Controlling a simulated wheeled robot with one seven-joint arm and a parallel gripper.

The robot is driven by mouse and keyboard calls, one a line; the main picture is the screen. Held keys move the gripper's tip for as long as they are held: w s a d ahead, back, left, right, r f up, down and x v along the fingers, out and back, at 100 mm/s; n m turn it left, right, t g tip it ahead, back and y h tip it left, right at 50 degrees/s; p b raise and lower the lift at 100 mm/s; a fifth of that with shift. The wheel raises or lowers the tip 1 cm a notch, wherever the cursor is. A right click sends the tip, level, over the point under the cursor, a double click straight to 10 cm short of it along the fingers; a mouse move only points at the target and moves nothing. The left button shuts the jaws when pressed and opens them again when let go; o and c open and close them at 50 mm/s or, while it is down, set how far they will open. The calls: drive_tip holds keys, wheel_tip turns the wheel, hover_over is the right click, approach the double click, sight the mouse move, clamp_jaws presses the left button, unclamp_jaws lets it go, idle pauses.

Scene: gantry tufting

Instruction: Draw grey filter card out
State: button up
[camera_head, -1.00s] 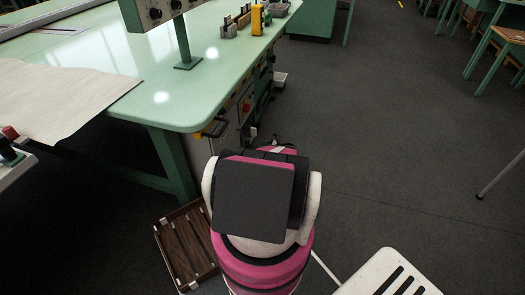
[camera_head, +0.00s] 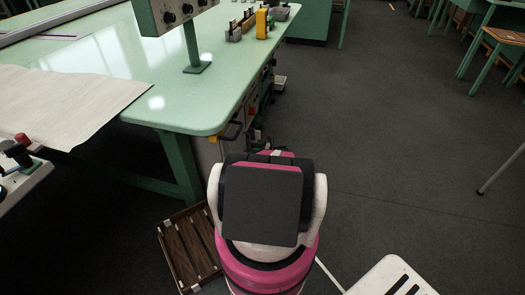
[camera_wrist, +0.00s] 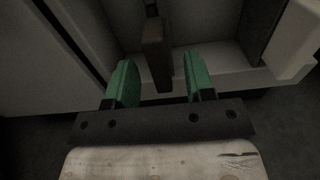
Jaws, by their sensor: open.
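My gripper (camera_wrist: 160,76) shows in the wrist view with its two green fingers apart. A narrow, upright grey-brown piece (camera_wrist: 156,52) stands between and just beyond the fingers, inside an open pale compartment. It looks like the grey filter card, but the dim light leaves this unsure. I see a gap on both sides of it, so neither finger appears to touch it. In the head view my pink and white arm hides the gripper and the card.
Pale walls (camera_wrist: 80,45) flank the compartment, with a light ledge (camera_wrist: 225,75) in front. A green-topped table (camera_head: 180,95) stands ahead left, with a yellow-handled side unit below. A slatted wooden platform (camera_head: 187,247) lies left of my arm.

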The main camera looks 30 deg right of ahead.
drive_tip(key=shift+x, duration=0.9)
clamp_jaws()
drive_tip(key=v, duration=0.7)
drive_tip(key=shift+s+d, duration=0.25)
drive_tip(key=shift+d, duration=0.05)
idle(2.1)
